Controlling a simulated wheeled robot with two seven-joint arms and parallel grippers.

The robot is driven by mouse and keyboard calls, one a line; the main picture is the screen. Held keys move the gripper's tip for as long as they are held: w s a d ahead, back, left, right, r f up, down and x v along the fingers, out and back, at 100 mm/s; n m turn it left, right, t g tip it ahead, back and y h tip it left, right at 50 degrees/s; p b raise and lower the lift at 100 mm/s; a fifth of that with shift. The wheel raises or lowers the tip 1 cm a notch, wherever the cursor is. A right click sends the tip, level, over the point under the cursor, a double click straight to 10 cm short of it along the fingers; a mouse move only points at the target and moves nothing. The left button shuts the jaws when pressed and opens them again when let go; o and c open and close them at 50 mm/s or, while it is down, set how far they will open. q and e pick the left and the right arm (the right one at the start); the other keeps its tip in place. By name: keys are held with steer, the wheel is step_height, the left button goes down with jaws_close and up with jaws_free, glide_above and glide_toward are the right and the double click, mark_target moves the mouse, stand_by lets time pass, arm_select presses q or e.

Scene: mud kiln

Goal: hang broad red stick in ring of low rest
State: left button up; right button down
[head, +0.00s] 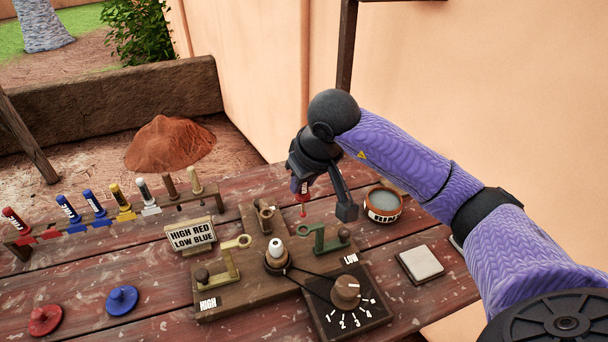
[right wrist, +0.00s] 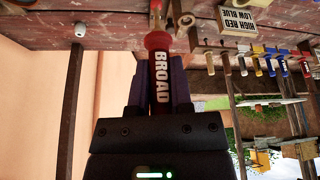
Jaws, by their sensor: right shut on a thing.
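My right gripper (head: 304,182) is shut on the broad red stick (head: 303,194), holding it upright with its thin lower end down. In the right wrist view the red stick (right wrist: 159,75) sits between both fingers, its BROAD label readable. The low rest (head: 328,242) is the green bracket beside the LOW label, with its ring (head: 319,228) at its left end. My left gripper is out of view.
The olive high rest (head: 229,262) stands left of the central post (head: 276,256). A sign (head: 192,236) reads HIGH RED, LOW BLUE. A rack (head: 150,212) holds several sticks. A jar (head: 383,204), a white pad (head: 421,262) and a dial (head: 346,290) lie to the right.

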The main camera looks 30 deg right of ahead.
mark_target(307, 198)
step_height(307, 198, down, 3)
steer(key=shift+f+b, duration=0.2)
steer(key=shift+b, duration=0.65)
steer(key=shift+r, duration=0.15)
stand_by(0.3)
steer(key=shift+f+b, duration=0.6)
steer(key=shift+b, duration=0.1)
steer(key=shift+f+b, duration=0.75)
steer(key=shift+f, duration=0.1)
